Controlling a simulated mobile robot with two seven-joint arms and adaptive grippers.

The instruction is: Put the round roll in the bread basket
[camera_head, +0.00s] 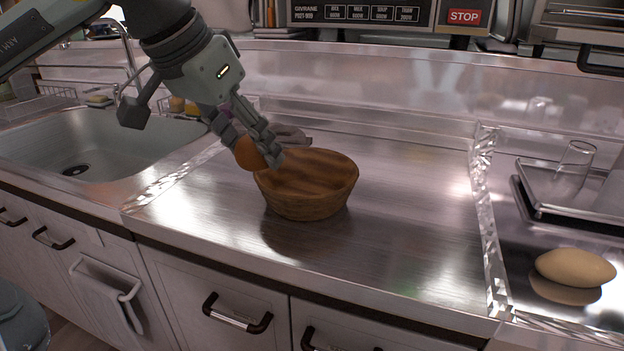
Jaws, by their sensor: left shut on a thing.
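The brown wooden bread basket (307,200), a round bowl, stands upright on the metal counter. My left gripper (256,150) reaches in from the upper left and is shut on the round roll (250,154), an orange-brown ball. The roll is at the basket's left rim in the picture; I cannot tell whether it touches the rim. The fingers hide part of the roll and part of the basket's far left edge. My right gripper is not in view.
A sink (90,145) with a faucet lies at the left. At the right, a long pale roll (575,268) lies on a shiny surface near a tray (540,195) with a glass (573,170). The counter right of the basket is clear.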

